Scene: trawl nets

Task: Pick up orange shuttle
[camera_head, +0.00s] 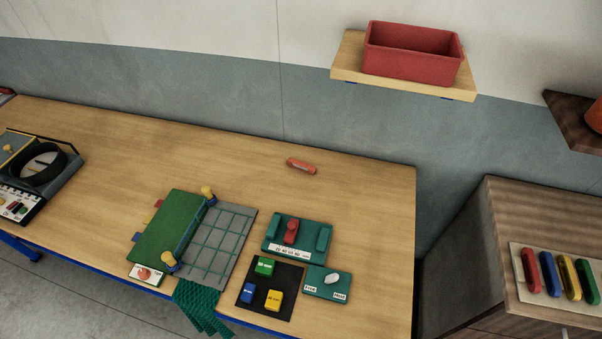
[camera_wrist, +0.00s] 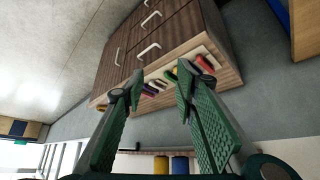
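An orange-red shuttle (camera_head: 301,166) lies flat on the wooden table (camera_head: 377,200) near its back edge in the head view. Nothing touches it. My gripper (camera_wrist: 160,72) shows only in the wrist view, with its two green fingers spread apart and nothing held between them. It points toward a wooden drawer cabinet (camera_wrist: 175,35), which appears tilted and some distance off. I cannot make out the orange shuttle in the wrist view.
A green holder (camera_head: 270,245) carries a red piece. A net board (camera_head: 158,232) and a dark block mat (camera_head: 253,298) lie nearby. A red bin (camera_head: 412,72) stands on a wall shelf. Several coloured shuttles lie on the cabinet's pale tray (camera_head: 517,277). Bare table surrounds the orange shuttle.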

